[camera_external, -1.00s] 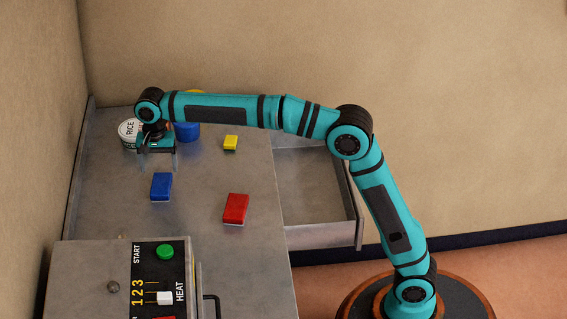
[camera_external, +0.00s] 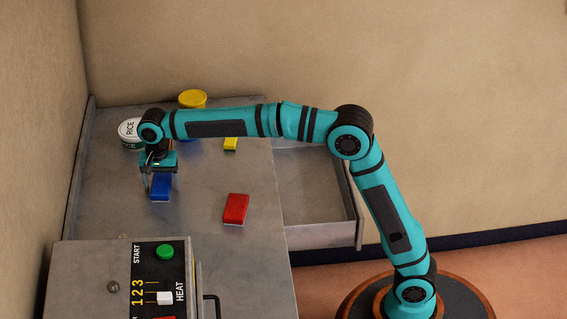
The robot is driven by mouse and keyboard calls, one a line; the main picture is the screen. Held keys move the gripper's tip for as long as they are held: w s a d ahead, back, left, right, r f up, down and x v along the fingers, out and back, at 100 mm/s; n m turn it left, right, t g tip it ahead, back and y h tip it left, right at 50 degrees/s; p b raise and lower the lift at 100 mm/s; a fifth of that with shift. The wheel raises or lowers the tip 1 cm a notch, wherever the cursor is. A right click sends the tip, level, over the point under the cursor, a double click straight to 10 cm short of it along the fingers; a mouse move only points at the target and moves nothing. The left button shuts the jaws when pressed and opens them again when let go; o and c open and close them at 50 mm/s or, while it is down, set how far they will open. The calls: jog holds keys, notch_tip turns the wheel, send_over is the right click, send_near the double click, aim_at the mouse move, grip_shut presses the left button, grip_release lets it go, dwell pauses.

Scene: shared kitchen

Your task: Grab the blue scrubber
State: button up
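The blue scrubber (camera_external: 161,190) is a small blue block with a pale underside, lying flat on the grey counter. My gripper (camera_external: 162,189) points down at it. Its two fingers are apart, one at the left and one at the right side of the scrubber. I cannot tell whether they touch it. The gripper body covers the scrubber's far end.
A red block (camera_external: 236,208) lies to the right and a yellow sponge (camera_external: 231,144) farther back. A rice can (camera_external: 130,132) and a yellow-topped container (camera_external: 192,99) stand behind. An open drawer (camera_external: 315,200) is at the right. A control box (camera_external: 122,275) is in front.

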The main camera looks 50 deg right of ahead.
jog(key=c, duration=0.9)
jog(key=shift+r, duration=0.15)
